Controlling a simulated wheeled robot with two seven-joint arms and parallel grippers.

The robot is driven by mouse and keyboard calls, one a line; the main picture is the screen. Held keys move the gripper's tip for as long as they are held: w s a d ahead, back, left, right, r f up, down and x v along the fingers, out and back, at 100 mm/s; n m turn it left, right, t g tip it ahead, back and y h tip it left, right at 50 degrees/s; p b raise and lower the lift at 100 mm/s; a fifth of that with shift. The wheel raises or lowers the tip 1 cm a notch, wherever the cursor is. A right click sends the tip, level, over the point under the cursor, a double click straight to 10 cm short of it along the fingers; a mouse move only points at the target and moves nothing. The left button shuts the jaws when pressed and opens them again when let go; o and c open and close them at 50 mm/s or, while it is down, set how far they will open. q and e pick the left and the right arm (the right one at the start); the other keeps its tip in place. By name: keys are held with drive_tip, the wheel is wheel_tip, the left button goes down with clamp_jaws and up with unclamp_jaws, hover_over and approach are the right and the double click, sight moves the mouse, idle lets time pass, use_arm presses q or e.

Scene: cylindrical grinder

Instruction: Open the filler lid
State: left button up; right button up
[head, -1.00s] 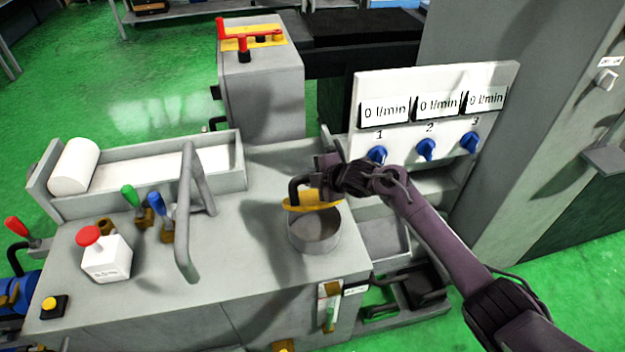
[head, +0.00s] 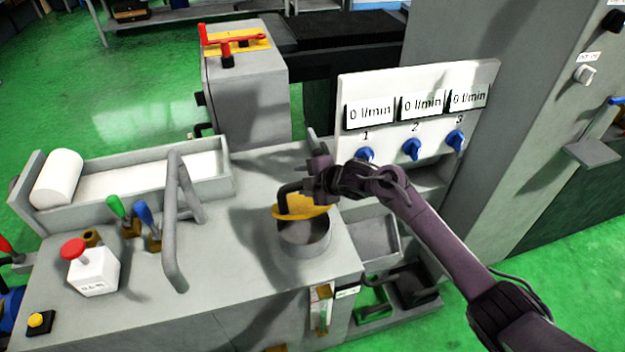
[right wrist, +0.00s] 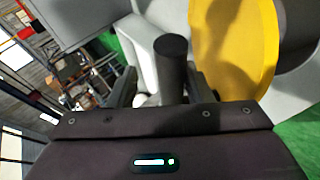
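The yellow filler lid (head: 302,207) is tilted up over the round grey filler cup (head: 305,243), whose opening partly shows below it. The lid's black handle (head: 289,188) points toward my right gripper (head: 312,184). In the right wrist view, the dark handle (right wrist: 172,70) stands between the fingers of my right gripper (right wrist: 160,88), close to the right finger. A gap shows between the handle and the left finger, so the gripper looks open around it. The yellow lid (right wrist: 232,45) fills the upper right there. My left gripper is in neither view.
A white panel (head: 480,80) with blue knobs stands behind my right arm. A grey bent bar (head: 172,225), green and blue levers (head: 145,212) and a red-button box (head: 93,272) are to the left. The grey top between bar and cup is clear.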

drive_tip(key=shift+v, duration=2.65)
